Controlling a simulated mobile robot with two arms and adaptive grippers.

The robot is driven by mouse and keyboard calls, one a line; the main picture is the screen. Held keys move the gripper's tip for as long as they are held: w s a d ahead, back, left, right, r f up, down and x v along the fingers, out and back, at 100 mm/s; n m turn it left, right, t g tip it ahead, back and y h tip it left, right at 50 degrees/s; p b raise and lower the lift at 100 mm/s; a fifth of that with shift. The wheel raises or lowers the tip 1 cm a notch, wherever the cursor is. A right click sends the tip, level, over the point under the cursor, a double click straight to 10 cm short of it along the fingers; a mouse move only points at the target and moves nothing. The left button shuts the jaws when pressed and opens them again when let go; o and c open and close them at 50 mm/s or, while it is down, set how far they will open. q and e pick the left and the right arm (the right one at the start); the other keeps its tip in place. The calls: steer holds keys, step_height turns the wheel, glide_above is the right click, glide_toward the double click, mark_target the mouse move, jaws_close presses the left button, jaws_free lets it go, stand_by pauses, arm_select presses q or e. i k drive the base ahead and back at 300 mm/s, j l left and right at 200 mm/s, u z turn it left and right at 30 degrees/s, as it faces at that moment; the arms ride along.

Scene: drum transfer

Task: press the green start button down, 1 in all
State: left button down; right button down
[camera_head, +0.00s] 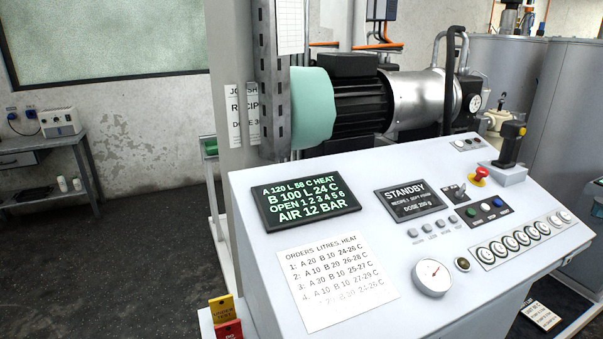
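The green start button (485,207) is a small round button on the sloped top of the white control console. I cannot tell from this angle whether the green button is up or pressed. Nothing covers it. The screen (408,201) to its left reads STANDBY. Neither of my grippers is in view.
A red mushroom button (481,173) and a black joystick (511,140) rise from the console (250,205) behind the green button. A row of round gauges (511,243) lies in front of it. A round dial (433,276) and paper sheet (335,280) are nearer. Open floor lies left.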

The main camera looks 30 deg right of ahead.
mark_target(470, 212)
steer(key=i+j+z, duration=0.15)
steer(key=z, duration=0.3)
steer(key=i+j+z, duration=0.1)
steer(key=j+z, duration=0.2)
steer(key=z, duration=0.15)
steer(key=i+j+z, duration=0.1)
steer(key=j+z, duration=0.15)
steer(key=z, duration=0.2)
steer(key=j+z, duration=0.85)
steer(key=j, duration=0.25)
steer(key=j+z, duration=0.4)
steer(key=j, duration=0.25)
steer(key=k, duration=0.05)
